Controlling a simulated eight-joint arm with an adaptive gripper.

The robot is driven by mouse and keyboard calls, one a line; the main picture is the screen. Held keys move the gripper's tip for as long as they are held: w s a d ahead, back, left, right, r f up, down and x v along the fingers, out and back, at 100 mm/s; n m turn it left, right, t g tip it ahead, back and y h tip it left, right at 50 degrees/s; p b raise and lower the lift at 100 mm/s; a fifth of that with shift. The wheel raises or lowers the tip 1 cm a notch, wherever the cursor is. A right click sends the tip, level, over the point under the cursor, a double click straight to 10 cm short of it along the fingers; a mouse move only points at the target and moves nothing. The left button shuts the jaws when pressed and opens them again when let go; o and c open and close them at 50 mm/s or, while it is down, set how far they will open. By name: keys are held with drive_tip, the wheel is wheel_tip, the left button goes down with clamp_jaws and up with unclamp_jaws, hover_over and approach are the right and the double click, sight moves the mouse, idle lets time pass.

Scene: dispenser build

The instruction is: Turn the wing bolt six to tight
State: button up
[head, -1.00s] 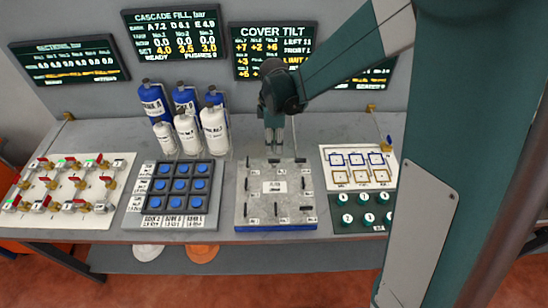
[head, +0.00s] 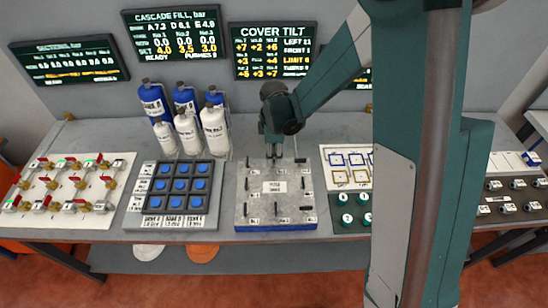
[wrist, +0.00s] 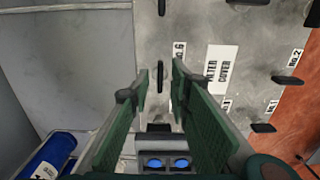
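The grey cover plate (head: 264,208) sits on a blue base in the head view, with several dark wing bolts around its edge. My gripper (head: 273,157) points down at the middle of the plate's back edge. In the wrist view, my gripper (wrist: 161,72) is open, with its two green fingers apart. A dark wing bolt (wrist: 160,79), beside a label reading No.6 (wrist: 178,50), shows between the fingertips, its wings running along the gap. I see a gap on both sides of it and cannot tell whether the tips reach down to its height.
Blue and white bottles (head: 214,130) stand behind left of the plate. A blue-button panel (head: 147,202) lies to its left, a valve board (head: 75,212) farther left. A white-and-green panel (head: 345,196) is at right, partly behind my arm. The COVER TILT screen (head: 273,52) hangs behind.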

drive_tip(key=shift+f, duration=0.3)
drive_tip(key=shift+c, duration=0.7)
clamp_jaws()
